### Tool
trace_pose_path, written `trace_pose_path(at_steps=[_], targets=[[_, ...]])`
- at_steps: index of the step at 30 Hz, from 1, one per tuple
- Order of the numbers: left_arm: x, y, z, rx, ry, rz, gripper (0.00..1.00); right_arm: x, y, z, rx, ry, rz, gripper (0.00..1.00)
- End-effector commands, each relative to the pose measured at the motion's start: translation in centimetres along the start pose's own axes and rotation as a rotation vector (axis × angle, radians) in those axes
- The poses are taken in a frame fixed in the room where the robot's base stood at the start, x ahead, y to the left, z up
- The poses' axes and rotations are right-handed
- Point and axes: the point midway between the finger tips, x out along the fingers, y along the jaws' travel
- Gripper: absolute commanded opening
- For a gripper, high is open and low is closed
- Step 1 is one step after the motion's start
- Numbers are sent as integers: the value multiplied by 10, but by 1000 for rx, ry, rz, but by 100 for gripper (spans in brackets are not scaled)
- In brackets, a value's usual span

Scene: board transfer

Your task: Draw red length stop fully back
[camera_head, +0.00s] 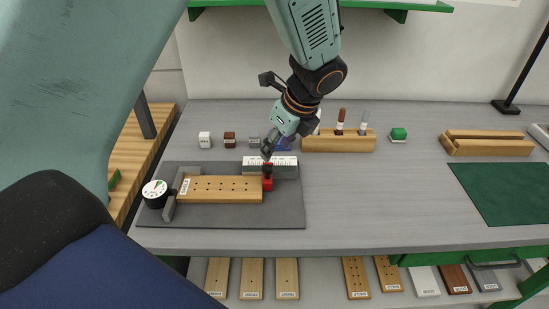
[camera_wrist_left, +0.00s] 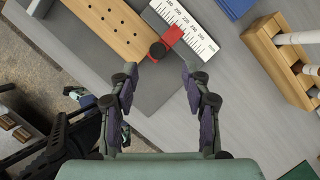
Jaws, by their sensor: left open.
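The red length stop (camera_head: 267,183) stands at the right end of a drilled wooden board (camera_head: 222,189), close against it, beside a white ruler scale (camera_head: 270,161). In the left wrist view the red stop (camera_wrist_left: 172,35) carries a dark round knob and lies ahead of the fingers, beside the scale (camera_wrist_left: 186,30). The grey base plate (camera_head: 285,212) lies under the board. My left gripper (camera_head: 267,160) is just above and behind the stop in the head view. In the wrist view its fingers (camera_wrist_left: 160,72) are spread with nothing between them. My right gripper is not in view.
A dial gauge (camera_head: 155,193) sits at the board's left end. Small blocks (camera_head: 229,139) and a wooden holder with upright tools (camera_head: 338,142) stand behind. A green mat (camera_head: 505,192) lies at right. The middle right of the table is clear.

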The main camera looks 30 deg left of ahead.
Motion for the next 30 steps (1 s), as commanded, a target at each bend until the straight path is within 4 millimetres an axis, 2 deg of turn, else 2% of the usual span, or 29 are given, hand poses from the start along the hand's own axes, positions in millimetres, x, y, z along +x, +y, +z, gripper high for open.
trace_pose_path(at_steps=[4,12,16,21,29,30], targets=[[11,3,-2,2,1,3,48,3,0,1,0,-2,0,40],[53,6,-4,2,3,3,48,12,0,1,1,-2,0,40],[68,5,-3,2,1,2,48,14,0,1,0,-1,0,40],[77,3,-3,1,0,1,48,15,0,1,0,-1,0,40],[78,0,-2,1,0,0,48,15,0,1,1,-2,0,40],[78,0,-2,1,0,0,45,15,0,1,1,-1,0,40]])
